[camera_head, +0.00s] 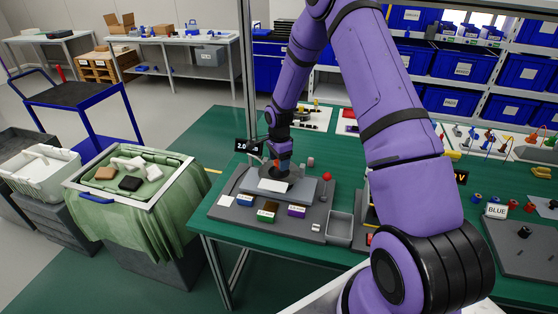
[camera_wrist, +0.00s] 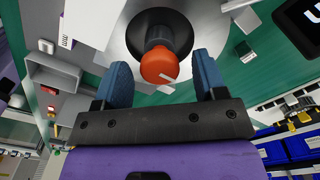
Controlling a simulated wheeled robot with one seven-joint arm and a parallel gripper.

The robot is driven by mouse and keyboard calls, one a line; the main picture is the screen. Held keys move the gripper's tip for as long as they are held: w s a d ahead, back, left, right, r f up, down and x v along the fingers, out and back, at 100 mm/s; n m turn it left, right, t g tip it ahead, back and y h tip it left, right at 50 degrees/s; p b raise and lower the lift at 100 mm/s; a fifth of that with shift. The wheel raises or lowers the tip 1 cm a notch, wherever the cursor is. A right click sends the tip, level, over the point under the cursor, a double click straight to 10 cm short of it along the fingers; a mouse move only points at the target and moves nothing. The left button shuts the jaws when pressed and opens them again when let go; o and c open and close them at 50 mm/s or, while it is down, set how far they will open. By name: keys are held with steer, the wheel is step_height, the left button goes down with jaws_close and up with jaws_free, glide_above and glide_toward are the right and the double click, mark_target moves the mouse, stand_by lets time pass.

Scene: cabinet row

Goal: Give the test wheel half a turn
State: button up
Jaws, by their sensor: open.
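The test wheel (camera_head: 294,176) is a dark round disc on a grey stand on the green bench, partly hidden by my gripper in the head view. In the wrist view the wheel (camera_wrist: 132,36) shows at the top, with a dark stub ending in an orange-red knob (camera_wrist: 158,66) that has a white mark. My gripper (camera_head: 284,164) is over the wheel. In the wrist view its blue fingers (camera_wrist: 160,64) are apart, one on each side of the knob, with visible gaps. Whether the knob lies fully between the fingertips in depth is hard to tell.
A lever with a red ball (camera_head: 327,176) stands right of the wheel. A small display (camera_head: 247,146) is at its left. Labelled blocks (camera_head: 267,211) lie in front, and a grey bin (camera_head: 340,229) stands at the front right. A green-draped cart (camera_head: 130,212) is left of the bench.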

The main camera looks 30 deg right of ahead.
steer(key=c, duration=0.9)
steer(key=shift+n, duration=0.4)
